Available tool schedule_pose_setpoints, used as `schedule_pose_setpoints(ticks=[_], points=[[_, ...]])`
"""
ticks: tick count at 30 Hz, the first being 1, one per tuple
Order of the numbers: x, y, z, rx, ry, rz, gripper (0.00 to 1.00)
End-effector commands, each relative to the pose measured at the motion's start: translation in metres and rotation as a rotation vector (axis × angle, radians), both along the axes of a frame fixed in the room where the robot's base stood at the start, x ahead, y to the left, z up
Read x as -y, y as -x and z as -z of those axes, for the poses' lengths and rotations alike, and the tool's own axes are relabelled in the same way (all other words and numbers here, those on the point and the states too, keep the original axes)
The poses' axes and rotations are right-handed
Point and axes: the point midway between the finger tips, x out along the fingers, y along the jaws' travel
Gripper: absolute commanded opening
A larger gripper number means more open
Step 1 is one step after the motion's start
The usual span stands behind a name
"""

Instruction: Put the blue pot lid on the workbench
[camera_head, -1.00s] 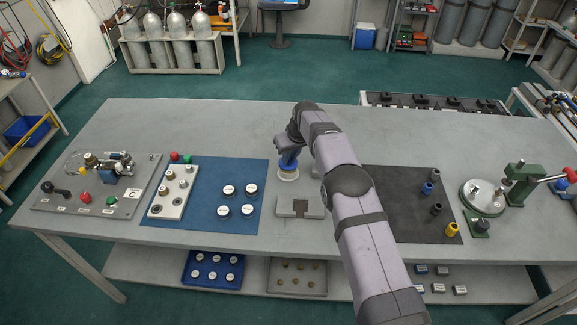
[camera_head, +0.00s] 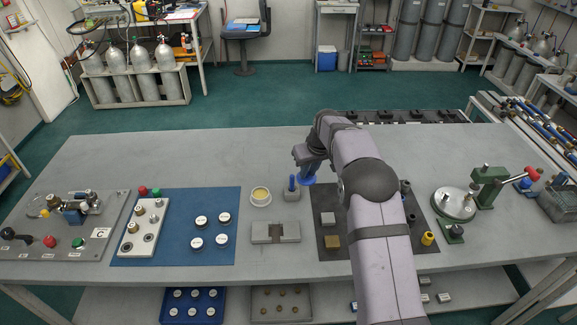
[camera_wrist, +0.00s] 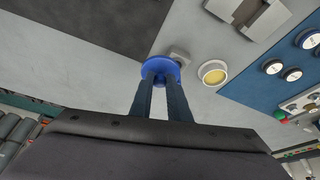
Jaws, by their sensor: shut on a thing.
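My gripper (camera_head: 306,170) is shut on the blue pot lid (camera_head: 308,180), with the arm reaching in over the back middle of the workbench (camera_head: 200,155). In the wrist view the round blue lid (camera_wrist: 157,66) sits at the tips of the two fingers (camera_wrist: 160,82), held by its knob. The white pot (camera_head: 261,203) stands open to the left of the lid, its yellowish inside showing; it also shows in the wrist view (camera_wrist: 213,72). I cannot tell whether the lid touches the bench or hangs just above it.
A dark mat (camera_head: 330,222) with small blocks lies in front of the lid. A grey notched block (camera_head: 275,233) and a blue mat (camera_head: 220,250) lie nearer. The bench behind is clear.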

Motion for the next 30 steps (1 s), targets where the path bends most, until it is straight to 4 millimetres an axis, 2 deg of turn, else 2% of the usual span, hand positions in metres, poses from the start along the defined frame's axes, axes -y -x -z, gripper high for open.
schedule_pose_setpoints(ticks=[1, 6, 12, 23, 30], points=[[0.014, 0.0, 0.002, -0.004, 0.002, 0.045, 0.0], [0.046, -0.012, 0.023, -0.002, 0.0, 0.189, 0.0], [0.068, -0.018, 0.036, 0.005, -0.001, 0.286, 0.0], [0.071, -0.019, 0.042, 0.006, -0.003, 0.306, 0.0], [0.071, -0.019, 0.054, 0.005, -0.002, 0.305, 0.0]])
